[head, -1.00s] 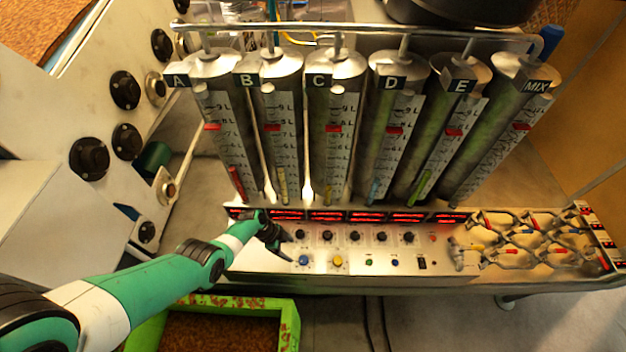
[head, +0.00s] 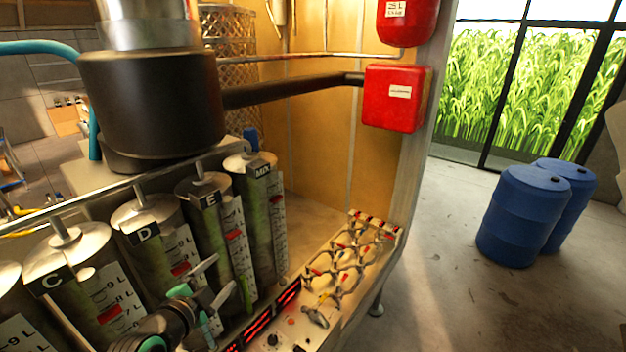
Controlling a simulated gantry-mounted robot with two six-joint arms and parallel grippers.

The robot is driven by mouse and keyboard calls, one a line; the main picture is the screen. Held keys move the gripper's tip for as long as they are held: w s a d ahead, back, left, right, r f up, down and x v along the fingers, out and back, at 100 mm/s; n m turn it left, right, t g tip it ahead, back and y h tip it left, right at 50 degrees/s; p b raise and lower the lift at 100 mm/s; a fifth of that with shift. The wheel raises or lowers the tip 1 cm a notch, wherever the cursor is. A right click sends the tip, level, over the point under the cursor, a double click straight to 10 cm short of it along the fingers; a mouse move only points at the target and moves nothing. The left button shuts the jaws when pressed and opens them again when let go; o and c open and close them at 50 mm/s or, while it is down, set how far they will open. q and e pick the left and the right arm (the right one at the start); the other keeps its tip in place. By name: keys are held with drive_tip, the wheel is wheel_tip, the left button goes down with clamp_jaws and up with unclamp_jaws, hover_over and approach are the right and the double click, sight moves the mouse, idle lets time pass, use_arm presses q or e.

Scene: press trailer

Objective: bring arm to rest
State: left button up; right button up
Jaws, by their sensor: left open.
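My left gripper (head: 222,273) shows at the bottom of the head view, left of centre. Its black wrist with green parts comes up from the lower edge, and its two grey fingers are spread apart with nothing between them. Most of my left arm is out of the picture. My right arm and gripper are not in view.
The control panel (head: 291,321) with red displays and a valve grid (head: 345,255) lies right of the gripper. Cylinder C (head: 55,262) and the MIX cylinder (head: 262,215) flank D and E. A dark drum (head: 152,110) stands behind. Blue barrels (head: 522,215) stand on open floor at right.

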use_arm(q)
drive_tip(key=s+d+r+n+t+h, duration=0.1)
drive_tip(key=s+d+r+t, duration=0.2)
drive_tip(key=r, duration=0.7)
drive_tip(key=s+d+r+t, duration=0.2)
drive_tip(key=s+r, duration=0.1)
drive_tip(key=r, duration=0.6)
drive_tip(key=s+d+r+n+t+h, duration=0.1)
drive_tip(key=s+d+r+t, duration=0.2)
drive_tip(key=r, duration=0.7)
drive_tip(key=s+a+r+n+t+y, duration=0.1)
drive_tip(key=s+r+n+t, duration=0.4)
drive_tip(key=s+r+n, duration=0.5)
drive_tip(key=s+a+r, duration=0.1)
drive_tip(key=s+r, duration=0.1)
drive_tip(key=s, duration=0.3)
drive_tip(key=shift+s+a+y, duration=0.15)
drive_tip(key=shift+s+y, duration=0.2)
drive_tip(key=shift+y, duration=0.05)
wheel_tip(320, 180, down, 39)
drive_tip(key=b, duration=3.9)
drive_tip(key=shift+f, duration=0.15)
